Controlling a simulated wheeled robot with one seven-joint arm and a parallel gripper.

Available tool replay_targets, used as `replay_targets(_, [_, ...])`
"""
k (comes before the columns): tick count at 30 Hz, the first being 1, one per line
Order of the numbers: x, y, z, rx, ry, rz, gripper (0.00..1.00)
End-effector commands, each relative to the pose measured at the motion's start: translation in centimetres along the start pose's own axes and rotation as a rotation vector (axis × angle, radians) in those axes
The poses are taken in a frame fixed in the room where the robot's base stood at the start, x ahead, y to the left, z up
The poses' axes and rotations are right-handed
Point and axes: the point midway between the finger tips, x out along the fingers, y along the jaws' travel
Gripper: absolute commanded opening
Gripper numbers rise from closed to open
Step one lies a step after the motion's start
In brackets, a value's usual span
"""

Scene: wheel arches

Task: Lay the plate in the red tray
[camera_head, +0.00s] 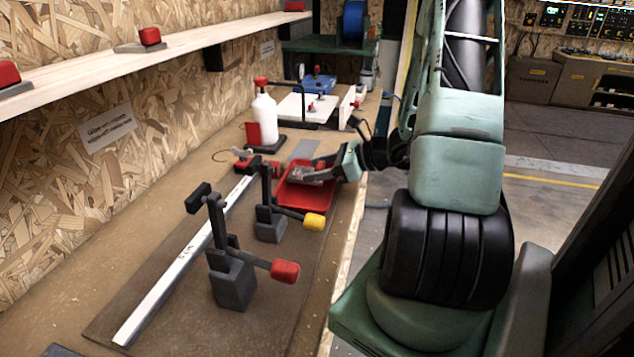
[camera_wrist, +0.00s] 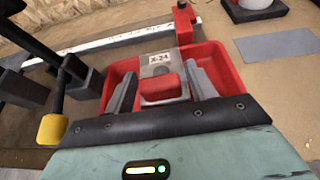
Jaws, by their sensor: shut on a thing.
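The plate (camera_wrist: 158,60) is grey, carries an X-24 label and has a red block-shaped grip. My gripper (camera_wrist: 162,88) has its two grey fingers on either side of the red grip and is shut on it. The red tray (camera_wrist: 218,62) lies around and beneath the plate in the wrist view. In the head view the red tray (camera_head: 300,197) sits on the bench near its right edge, with my gripper (camera_head: 325,172) over it. The plate (camera_head: 308,174) is partly hidden there. I cannot tell whether it touches the tray floor.
Clamp stands with a yellow knob (camera_head: 314,222) and a red knob (camera_head: 285,271) stand in front of the tray. A long pale rule (camera_head: 180,265) lies to the left. A white bottle (camera_head: 263,118) and a flat grey sheet (camera_head: 303,149) are behind.

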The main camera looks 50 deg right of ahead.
Motion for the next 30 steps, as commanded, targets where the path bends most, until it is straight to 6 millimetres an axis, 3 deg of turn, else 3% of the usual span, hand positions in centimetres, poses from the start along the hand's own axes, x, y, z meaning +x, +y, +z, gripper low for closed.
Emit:
replay_targets(8, [1.4,0.1,-3.3,0.004,0.0,0.001,0.24])
replay_targets(22, [1.7,0.0,-4.0,0.001,0.0,0.0,0.24])
replay_targets(23, [1.6,0.0,-3.9,0.002,0.0,0.0,0.64])
replay_targets(24, [1.6,0.0,-3.9,0.002,0.0,0.0,0.75])
replay_targets(30, [1.6,0.1,-3.9,0.002,0.0,0.0,0.78])
